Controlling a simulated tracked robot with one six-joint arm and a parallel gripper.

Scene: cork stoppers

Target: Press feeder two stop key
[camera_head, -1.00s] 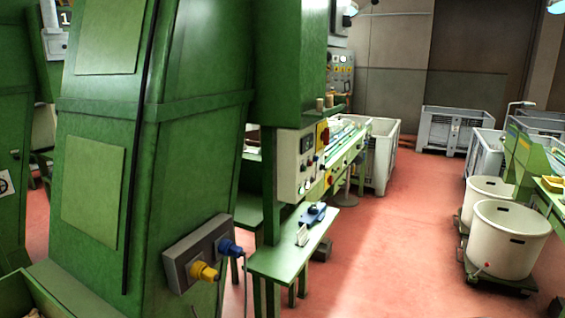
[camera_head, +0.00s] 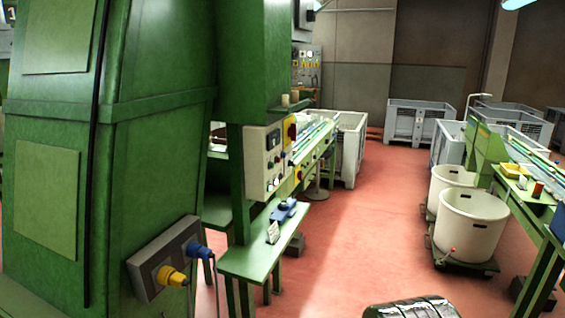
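A light control panel (camera_head: 262,165) with several small knobs and buttons stands on the green machine, left of centre. A red switch on a yellow plate (camera_head: 291,131) is at its upper right, and another yellow plate with a red button (camera_head: 297,175) is below that. The keys are too small to read, so I cannot tell which is the feeder two stop key. A sign with a "1" (camera_head: 11,13) is partly cut off at the upper left. My gripper is not in view.
A green bench (camera_head: 250,262) juts out below the panel, holding a blue device (camera_head: 284,209). A grey socket box (camera_head: 163,258) with yellow and blue plugs is at the left. Cream tubs (camera_head: 470,228) stand at the right. The red floor (camera_head: 360,230) between is clear.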

